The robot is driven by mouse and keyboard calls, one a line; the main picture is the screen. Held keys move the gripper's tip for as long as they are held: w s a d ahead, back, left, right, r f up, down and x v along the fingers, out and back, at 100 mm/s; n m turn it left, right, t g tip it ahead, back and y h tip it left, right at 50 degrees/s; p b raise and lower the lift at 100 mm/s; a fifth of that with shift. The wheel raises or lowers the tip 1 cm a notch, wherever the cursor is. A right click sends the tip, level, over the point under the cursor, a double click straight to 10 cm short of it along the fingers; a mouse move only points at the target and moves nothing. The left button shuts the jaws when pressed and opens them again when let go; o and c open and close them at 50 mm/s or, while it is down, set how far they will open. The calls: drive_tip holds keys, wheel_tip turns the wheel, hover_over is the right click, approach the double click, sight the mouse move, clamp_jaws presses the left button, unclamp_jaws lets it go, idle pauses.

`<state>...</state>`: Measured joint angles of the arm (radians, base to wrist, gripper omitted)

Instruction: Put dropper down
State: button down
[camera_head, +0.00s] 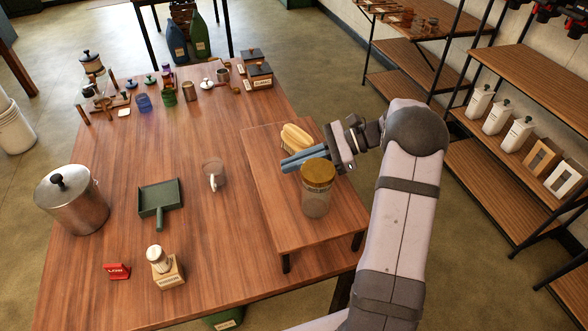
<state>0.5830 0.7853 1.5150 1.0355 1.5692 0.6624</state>
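My gripper (284,164) reaches in from the right, its two blue fingers pointing left above the small raised wooden stand (262,197). The fingers lie close together, and whether they are shut or hold something thin cannot be seen. I cannot make out a dropper in this view; it may be hidden by the fingers or too small. A glass jar with a gold lid (318,172) stands just in front of the fingers on the stand. A yellow bristled or ridged object (297,137) lies just behind them.
On the table (112,250) are a steel pot (80,212), green dustpan (160,198), glass mug (214,176), red box (117,271) and a wooden block with a round-topped jar (160,260). Small bottles and jars crowd the back.

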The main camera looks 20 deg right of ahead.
drive_tip(key=shift+f, duration=1.35)
drive_tip(key=shift+f, duration=0.1)
drive_tip(key=c, duration=2.2)
unclamp_jaws()
drive_tip(key=b+v, duration=0.2)
drive_tip(key=v, duration=0.9)
drive_tip(key=shift+d, duration=0.2)
drive_tip(key=shift+o, duration=0.2)
drive_tip(key=shift+s+d+r+b, duration=0.1)
drive_tip(key=shift+d+r+b, duration=0.2)
drive_tip(key=shift+r, duration=0.1)
